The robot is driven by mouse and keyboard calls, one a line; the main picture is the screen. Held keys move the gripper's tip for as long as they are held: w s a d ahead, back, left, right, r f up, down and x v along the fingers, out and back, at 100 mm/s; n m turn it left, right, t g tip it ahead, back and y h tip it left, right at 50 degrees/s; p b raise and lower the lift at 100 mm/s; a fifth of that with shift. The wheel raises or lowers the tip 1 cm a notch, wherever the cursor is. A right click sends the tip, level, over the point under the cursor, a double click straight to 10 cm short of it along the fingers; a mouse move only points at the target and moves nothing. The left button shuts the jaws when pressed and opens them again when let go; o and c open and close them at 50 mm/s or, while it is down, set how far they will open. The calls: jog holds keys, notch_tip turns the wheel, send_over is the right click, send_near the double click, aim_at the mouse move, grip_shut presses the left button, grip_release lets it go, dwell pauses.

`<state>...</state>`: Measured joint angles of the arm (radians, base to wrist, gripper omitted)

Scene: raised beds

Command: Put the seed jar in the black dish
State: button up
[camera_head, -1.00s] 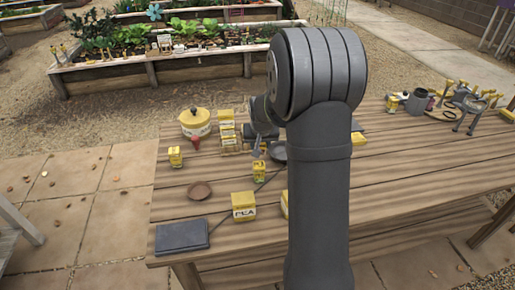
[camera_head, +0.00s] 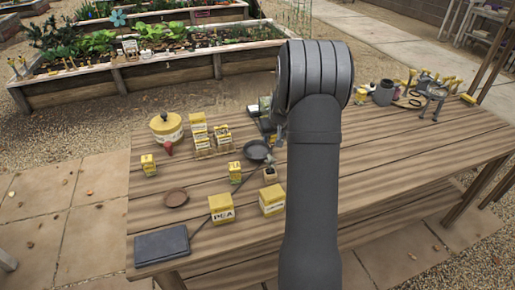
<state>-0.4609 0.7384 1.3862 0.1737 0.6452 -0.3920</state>
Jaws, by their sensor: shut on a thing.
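The black dish (camera_head: 257,150) lies on the wooden table, left of my arm, and looks empty. My arm rises in front of the table, and its end is hidden behind it, so my gripper and anything in it are not visible. I cannot tell for certain which thing is the seed jar. A small yellow container (camera_head: 235,171) stands in front of the dish, to its left. A small pale pot with a dark top (camera_head: 270,174) stands just in front of the dish, close to my arm.
A yellow pot (camera_head: 166,129), several yellow packets (camera_head: 210,140), a brown saucer (camera_head: 176,197), a yellow box (camera_head: 221,208) and a dark flat case (camera_head: 162,245) crowd the left part of the table (camera_head: 400,165). Tools and pots stand at the far right. The table right of my arm is largely clear.

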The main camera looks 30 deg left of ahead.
jog(key=a+f, duration=0.1)
jog(key=a, duration=0.1)
jog(key=a+f, duration=0.1)
jog(key=a, duration=0.1)
jog(key=a+f, duration=0.1)
jog(key=a, duration=0.1)
jog(key=shift+a+f, duration=0.1)
jog(key=shift+f, duration=2.25)
jog(key=shift+f, duration=0.1)
jog(key=o, duration=0.8)
jog(key=shift+c, duration=0.2)
jog(key=v, duration=1.2)
jog(key=shift+s, duration=0.1)
